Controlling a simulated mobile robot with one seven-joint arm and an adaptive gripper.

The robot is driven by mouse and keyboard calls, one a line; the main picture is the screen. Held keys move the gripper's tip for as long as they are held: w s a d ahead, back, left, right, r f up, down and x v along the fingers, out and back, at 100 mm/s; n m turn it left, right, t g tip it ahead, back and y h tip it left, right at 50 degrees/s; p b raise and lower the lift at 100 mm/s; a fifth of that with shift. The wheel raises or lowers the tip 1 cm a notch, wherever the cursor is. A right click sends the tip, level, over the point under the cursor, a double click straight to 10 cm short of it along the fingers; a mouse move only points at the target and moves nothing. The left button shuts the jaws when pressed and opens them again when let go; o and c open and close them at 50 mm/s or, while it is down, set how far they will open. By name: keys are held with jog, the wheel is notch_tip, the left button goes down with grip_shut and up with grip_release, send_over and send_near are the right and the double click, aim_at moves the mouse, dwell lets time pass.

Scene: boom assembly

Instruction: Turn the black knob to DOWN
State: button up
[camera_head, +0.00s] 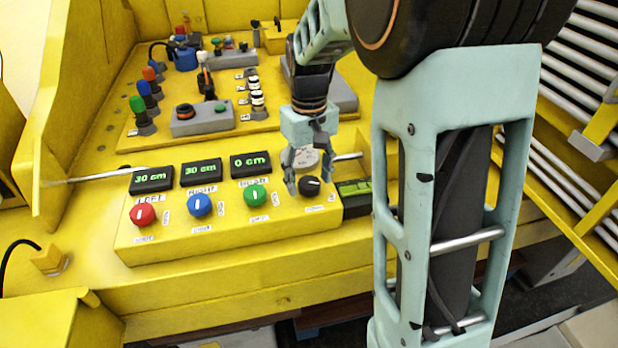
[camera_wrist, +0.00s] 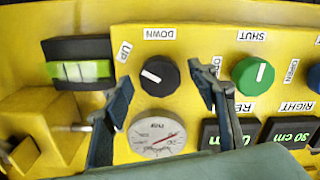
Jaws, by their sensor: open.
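The black knob (camera_head: 310,187) is at the right end of the yellow panel, below a round gauge. In the wrist view the black knob (camera_wrist: 168,82) has a white pointer on its left side, nearer the UP label (camera_wrist: 125,53) than the DOWN label (camera_wrist: 160,34). My gripper (camera_head: 308,182) is over the knob with its fingers spread. In the wrist view my gripper (camera_wrist: 160,80) is open, one finger left and one right of the knob, with visible gaps. I cannot tell how far the tips are above the panel.
The round gauge (camera_wrist: 157,133) lies between my fingers. A green knob (camera_head: 255,195), a blue knob (camera_head: 199,204) and a red knob (camera_head: 143,214) are to the left, below black displays (camera_head: 201,172).

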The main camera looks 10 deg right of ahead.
jog(key=shift+f, duration=0.2)
jog(key=c, duration=1.2)
jog(key=shift+o, duration=0.2)
jog(key=shift+r+m, duration=0.1)
jog(key=shift+m, duration=0.3)
jog(key=m+p, duration=0.1)
jog(key=m, duration=0.4)
jog(key=shift+m, duration=0.3)
jog(key=m+p, duration=0.1)
jog(key=m, duration=0.4)
jog(key=shift+m, duration=0.4)
